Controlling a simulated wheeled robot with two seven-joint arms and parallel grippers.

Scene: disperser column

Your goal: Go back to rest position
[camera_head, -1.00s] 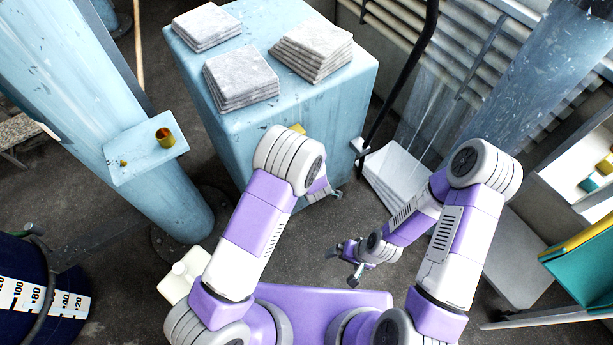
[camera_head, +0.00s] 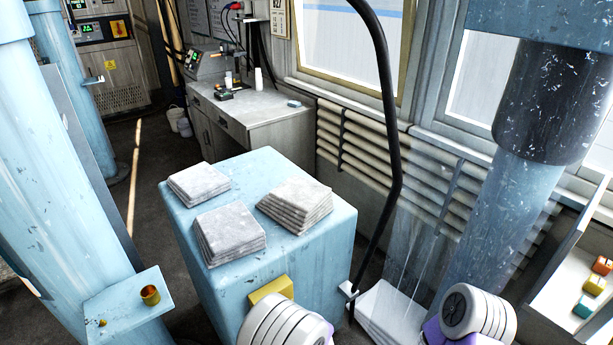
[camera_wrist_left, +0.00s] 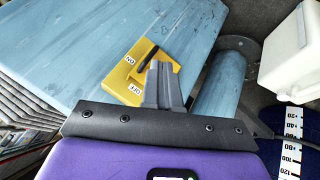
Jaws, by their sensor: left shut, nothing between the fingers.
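My left gripper (camera_wrist_left: 165,85) shows in the left wrist view with its grey fingers together and nothing between them. Whether the fingertips touch the box cannot be told. In the head view a rounded joint of my left arm is at the bottom, in front of the blue block (camera_head: 205,285) and just below the yellow box (camera_head: 271,288). A joint of my right arm is at the bottom right. My right gripper is out of view.
Grey slab stacks (camera_head: 232,232) lie on the blue block. A small shelf (camera_head: 125,312) with a brass cup (camera_head: 150,295) is on the left column. A black pole (camera_head: 393,130) stands right of the block. A white canister (camera_wrist_left: 290,55) is in the left wrist view.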

